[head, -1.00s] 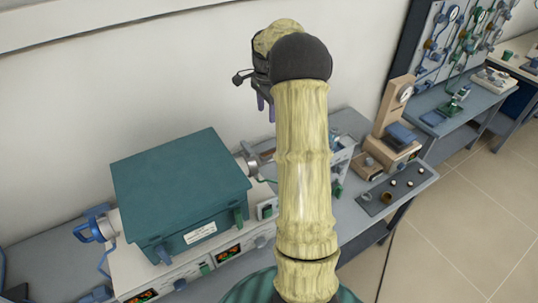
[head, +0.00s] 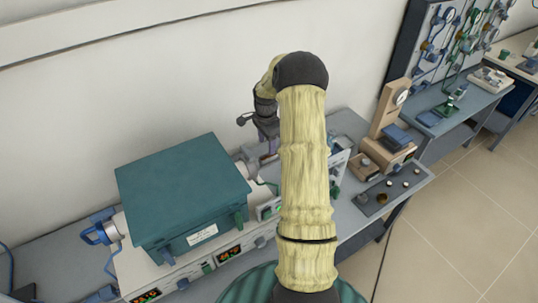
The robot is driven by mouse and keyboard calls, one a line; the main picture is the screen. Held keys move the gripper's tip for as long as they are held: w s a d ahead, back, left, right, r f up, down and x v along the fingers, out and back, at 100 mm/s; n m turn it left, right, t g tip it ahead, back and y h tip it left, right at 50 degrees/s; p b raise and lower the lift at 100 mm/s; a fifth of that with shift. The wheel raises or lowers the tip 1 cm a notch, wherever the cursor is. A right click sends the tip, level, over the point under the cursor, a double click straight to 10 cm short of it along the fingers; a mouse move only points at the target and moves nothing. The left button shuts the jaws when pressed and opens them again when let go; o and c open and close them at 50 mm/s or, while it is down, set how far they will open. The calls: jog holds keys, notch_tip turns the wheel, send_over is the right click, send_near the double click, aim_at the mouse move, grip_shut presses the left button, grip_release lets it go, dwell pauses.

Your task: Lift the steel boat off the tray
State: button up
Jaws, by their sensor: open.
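My gripper (head: 266,137) hangs from the bent wrist near the wall, above the bench just right of the teal furnace. Its fingers point down, open, and I see nothing between them; my forearm hides part of the bench beside them. A flat dark tray (head: 401,192) lies on the bench at the right, well apart from my gripper. Several small pieces stand on it, too small for me to tell whether one is the steel boat.
The teal furnace (head: 182,185) with its pale control base fills the bench at left. A tan stand with a dial (head: 391,119) stands behind the tray. A second bench with gauges lies at upper right; the tiled floor (head: 470,235) at right is clear.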

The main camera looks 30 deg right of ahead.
aim_at(268, 158)
jog(key=shift+f, duration=0.15)
jog(key=shift+s+f+p, duration=0.15)
jog(key=shift+f+p, duration=0.2)
jog(key=shift+p, duration=0.15)
jog(key=f+p, duration=0.1)
jog(key=f, duration=0.1)
jog(key=f+p, duration=0.1)
jog(key=shift+s+d+f+p, duration=0.2)
jog(key=shift+d+f+p, duration=0.1)
jog(key=shift+f, duration=0.1)
jog(key=shift+w+a+f, duration=0.1)
jog(key=shift+f, duration=0.2)
